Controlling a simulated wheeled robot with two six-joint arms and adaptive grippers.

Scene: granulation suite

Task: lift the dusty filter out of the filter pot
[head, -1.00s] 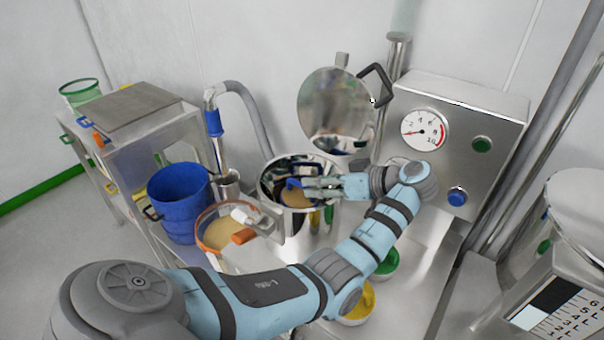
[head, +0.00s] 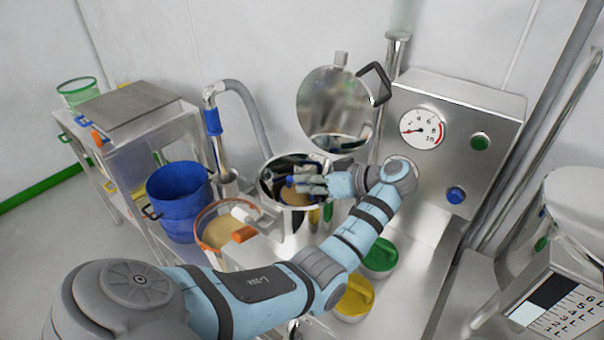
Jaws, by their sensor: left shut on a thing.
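The steel filter pot (head: 283,225) stands open at the middle, its round polished lid (head: 335,105) swung up behind it. Inside the pot is the dusty filter (head: 294,197), a tan disc with a blue part at its upper left. My left gripper (head: 302,184) reaches in from the right, over the pot's mouth, and is shut on the filter's blue part. The fingers and pot rim hide much of the filter, and I cannot tell whether it is clear of its seat. My right gripper is not in view.
An orange-rimmed round filter (head: 218,231) with tan material sits left of the pot. Blue buckets (head: 180,195) stand further left. Green (head: 379,262) and yellow (head: 354,300) lidded items sit in front. A gauge panel (head: 450,150) stands at right.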

